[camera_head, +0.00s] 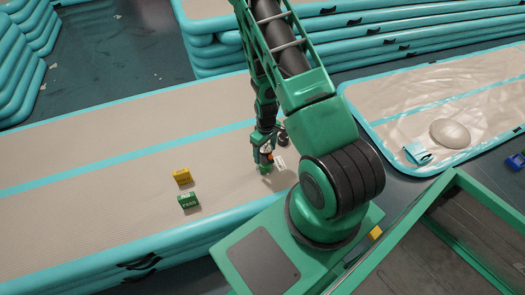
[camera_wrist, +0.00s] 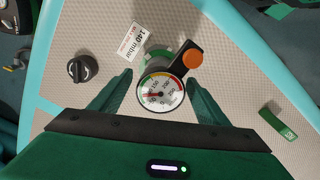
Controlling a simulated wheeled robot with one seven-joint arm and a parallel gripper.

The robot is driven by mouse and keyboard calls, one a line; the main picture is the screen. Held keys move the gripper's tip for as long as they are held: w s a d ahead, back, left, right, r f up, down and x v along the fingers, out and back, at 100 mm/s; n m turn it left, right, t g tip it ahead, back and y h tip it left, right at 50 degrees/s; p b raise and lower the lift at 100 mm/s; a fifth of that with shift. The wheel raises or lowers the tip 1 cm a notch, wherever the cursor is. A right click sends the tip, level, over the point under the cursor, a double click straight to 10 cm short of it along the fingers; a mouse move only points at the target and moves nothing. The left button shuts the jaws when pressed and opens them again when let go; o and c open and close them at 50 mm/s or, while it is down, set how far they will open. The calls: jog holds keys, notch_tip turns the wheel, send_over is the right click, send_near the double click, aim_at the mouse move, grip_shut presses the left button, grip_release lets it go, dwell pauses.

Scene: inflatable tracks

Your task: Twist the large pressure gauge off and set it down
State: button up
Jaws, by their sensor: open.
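The large pressure gauge (camera_wrist: 160,93) has a round white dial with a green, yellow and red arc and a black rim. It shows in the wrist view, seated by a green fitting with a black lever and orange knob (camera_wrist: 193,60). My gripper (camera_wrist: 160,84) is open, one green finger on each side of the gauge with a gap to both. In the head view my gripper (camera_head: 265,169) points down over the beige inflatable track (camera_head: 120,150). The gauge is too small there to make out surely. Whether the fingers are level with the gauge cannot be told.
A black knob-like cap (camera_wrist: 83,67) lies left of the gauge. A white "140 mbar" tag (camera_wrist: 134,42) is beside it. A yellow block (camera_head: 182,177) and a green block (camera_head: 189,200) rest on the track, left of my gripper. The track's left part is clear.

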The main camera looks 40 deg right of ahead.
jog(key=c, duration=1.2)
jog(key=n, duration=0.5)
jog(key=shift+n, duration=1)
jog(key=n, duration=0.3)
jog(key=shift+a, duration=0.1)
jog(key=shift+n, duration=0.3)
jog(key=shift+n, duration=0.3)
jog(key=n, duration=0.3)
jog(key=shift+n, duration=0.4)
